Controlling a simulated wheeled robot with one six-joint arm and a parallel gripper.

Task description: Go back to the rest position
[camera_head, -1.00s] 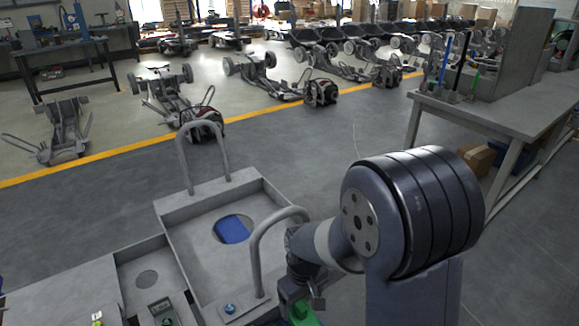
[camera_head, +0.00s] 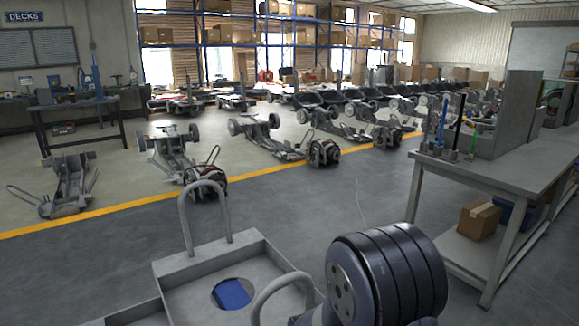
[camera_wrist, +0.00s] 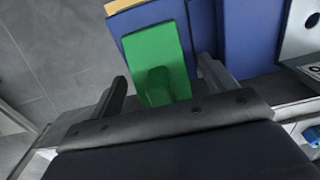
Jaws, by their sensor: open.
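My gripper (camera_wrist: 163,72) shows in the wrist view, with its two dark fingers spread wide. A green block-like thing (camera_wrist: 158,50) with a raised knob lies between and beyond the fingers. I see a gap on each side of it, so it does not look gripped. Blue panels (camera_wrist: 248,35) lie behind and to the right of the green thing. In the head view my arm covers the lower right middle, and my gripper is below the picture edge.
A grey tray with hoop handles (camera_head: 180,287) and a blue patch in its round hole is close in front. A workbench (camera_head: 500,172) with a box (camera_head: 478,220) beneath stands at right. Chassis (camera_head: 170,150) stand in rows beyond a yellow line (camera_head: 120,212). Grey floor between is clear.

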